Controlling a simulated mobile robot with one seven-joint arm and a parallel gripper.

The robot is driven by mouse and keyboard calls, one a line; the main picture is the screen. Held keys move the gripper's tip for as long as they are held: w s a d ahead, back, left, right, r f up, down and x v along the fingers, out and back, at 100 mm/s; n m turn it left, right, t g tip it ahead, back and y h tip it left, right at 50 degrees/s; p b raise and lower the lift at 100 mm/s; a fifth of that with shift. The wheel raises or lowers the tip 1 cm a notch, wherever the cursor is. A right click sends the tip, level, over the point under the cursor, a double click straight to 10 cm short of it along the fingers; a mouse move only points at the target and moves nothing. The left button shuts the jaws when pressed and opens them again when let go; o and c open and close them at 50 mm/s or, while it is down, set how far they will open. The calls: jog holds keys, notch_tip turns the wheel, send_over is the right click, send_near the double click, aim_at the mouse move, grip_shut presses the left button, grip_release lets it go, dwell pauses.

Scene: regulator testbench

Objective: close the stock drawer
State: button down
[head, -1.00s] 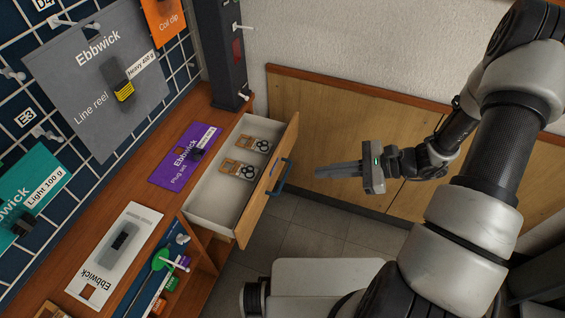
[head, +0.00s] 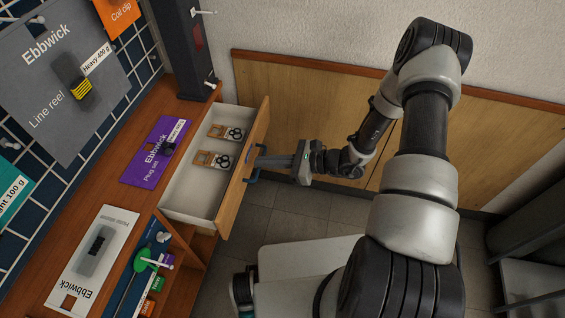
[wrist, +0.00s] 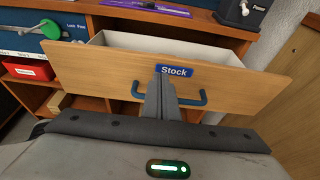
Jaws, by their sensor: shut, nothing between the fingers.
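The stock drawer (head: 199,190) is pulled open from the wooden bench in the head view. Its wooden front, with a blue "Stock" label (wrist: 174,71) and a blue bar handle (wrist: 190,101), fills the middle of the wrist view. Two orange-and-white packs (head: 213,158) lie inside the drawer. My gripper (head: 258,163) is shut and empty, its fingers pointing at the drawer front at handle height. The fingertips (wrist: 160,82) overlap the front just below the label; whether they touch it I cannot tell.
A purple Plug set card (head: 154,152) and a white card (head: 93,259) lie on the bench top (head: 193,92). A dark upright device (head: 185,45) stands behind the drawer. A shelf with a red box (wrist: 28,70) is below the bench. Tiled floor (head: 300,215) is free beside the drawer.

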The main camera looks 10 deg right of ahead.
jog(key=shift+w+a, duration=0.25)
jog(key=shift+a, duration=0.3)
jog(key=shift+w+a, duration=0.2)
jog(key=shift+a, duration=0.35)
jog(key=w+a+b, duration=0.1)
jog(key=w+a, duration=0.1)
jog(key=a, duration=0.3)
jog(key=w+a+b, duration=0.1)
jog(key=a, duration=0.4)
jog(key=w+a+b, duration=0.1)
jog(key=w+a, duration=0.1)
jog(key=a, duration=0.4)
jog(key=shift+w, duration=0.35)
jog(key=shift+w+a, duration=0.1)
jog(key=shift+a, duration=0.2)
jog(key=shift+w+a+r, duration=0.1)
jog(key=shift+a+r, duration=0.05)
jog(key=shift+a, duration=0.05)
